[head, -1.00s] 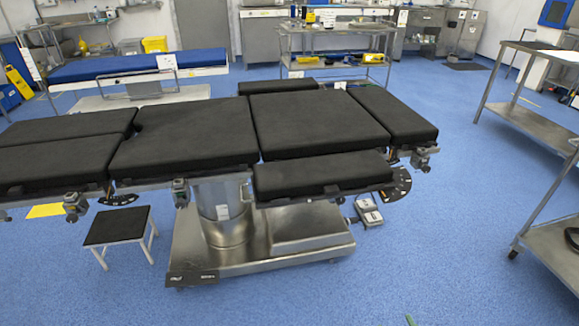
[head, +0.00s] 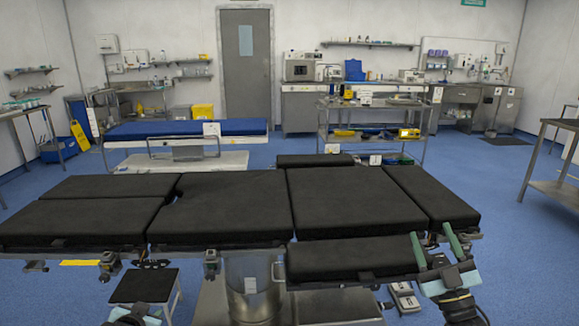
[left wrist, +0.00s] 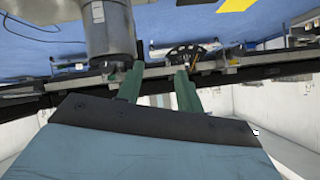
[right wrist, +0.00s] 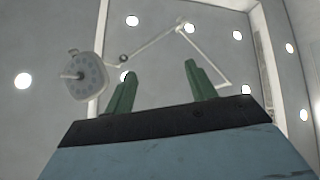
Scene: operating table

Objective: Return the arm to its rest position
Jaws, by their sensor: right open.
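My right gripper (head: 431,247) is at the lower right of the head view, its green fingers pointing up in front of the operating table's near right side. Its fingers stand apart and empty in the right wrist view (right wrist: 160,85), with the ceiling behind them. My left gripper (head: 132,316) is at the lower left edge of the head view, mostly cut off, near the black step stool. In the left wrist view my left gripper (left wrist: 160,78) has its green fingers apart with nothing between them; the table's side rail and column show upside down beyond.
The black-padded operating table (head: 235,205) spans the width in front of me. A black step stool (head: 145,285) and a foot pedal (head: 404,297) are on the floor by it. A blue bed (head: 185,130) and a steel cart (head: 370,125) stand behind.

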